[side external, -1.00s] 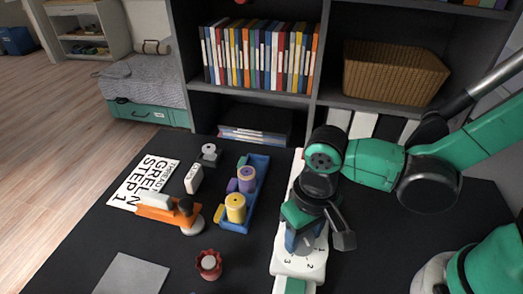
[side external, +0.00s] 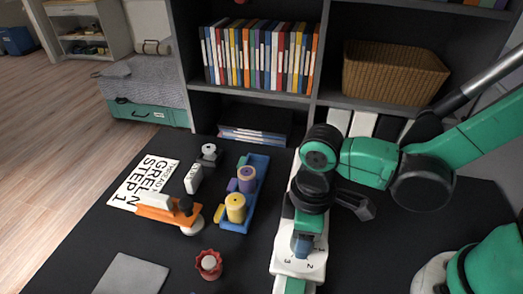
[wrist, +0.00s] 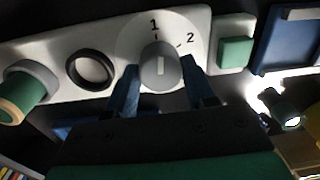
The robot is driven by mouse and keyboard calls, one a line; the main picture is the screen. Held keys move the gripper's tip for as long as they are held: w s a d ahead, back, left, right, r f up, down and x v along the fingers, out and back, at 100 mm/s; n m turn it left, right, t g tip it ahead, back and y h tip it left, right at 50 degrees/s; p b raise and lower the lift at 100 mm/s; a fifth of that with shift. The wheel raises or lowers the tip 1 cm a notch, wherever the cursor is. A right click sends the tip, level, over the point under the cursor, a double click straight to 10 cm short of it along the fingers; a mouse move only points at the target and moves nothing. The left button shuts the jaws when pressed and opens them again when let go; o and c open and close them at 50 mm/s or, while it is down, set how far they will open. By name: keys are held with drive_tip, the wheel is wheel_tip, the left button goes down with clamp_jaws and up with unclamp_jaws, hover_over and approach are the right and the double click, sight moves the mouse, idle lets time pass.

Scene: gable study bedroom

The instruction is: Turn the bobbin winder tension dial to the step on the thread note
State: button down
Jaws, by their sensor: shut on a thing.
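The bobbin winder (side external: 313,266) is a long white body on the black desk, with numbers on its top. In the wrist view, its round tension dial (wrist: 160,66) is grey with a pale line pointing up, about at the 1; a 2 shows to the right. The 3 is out of that view. My gripper (wrist: 163,88) has its blue fingers on either side of the dial's knob, shut on it. In the side view my gripper (side external: 303,246) hides the dial. The thread note (side external: 145,180) is a white sheet at left, partly covered; "STEP 1" is readable.
A blue tray (side external: 259,174) with purple and yellow spools stands left of the winder. An orange-and-white tool (side external: 160,213) lies over the note's edge. A red knob-like object (side external: 209,263) and a grey pad (side external: 131,277) are in front. A bookshelf stands behind.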

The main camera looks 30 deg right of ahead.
drive_tip(key=shift+n, duration=0.7)
drive_tip(key=shift+c, duration=1.5)
unclamp_jaws()
drive_tip(key=shift+r, duration=0.1)
drive_tip(key=shift+w+r, duration=0.1)
drive_tip(key=shift+r, duration=2.65)
drive_tip(key=w+d+r+m+t, duration=0.2)
drive_tip(key=d+m+t, duration=0.1)
drive_tip(key=d+m, duration=0.2)
drive_tip(key=w+d+r+m+t, duration=0.3)
drive_tip(key=d+m, duration=0.3)
drive_tip(key=d, duration=0.3)
drive_tip(key=shift+t, duration=0.8)
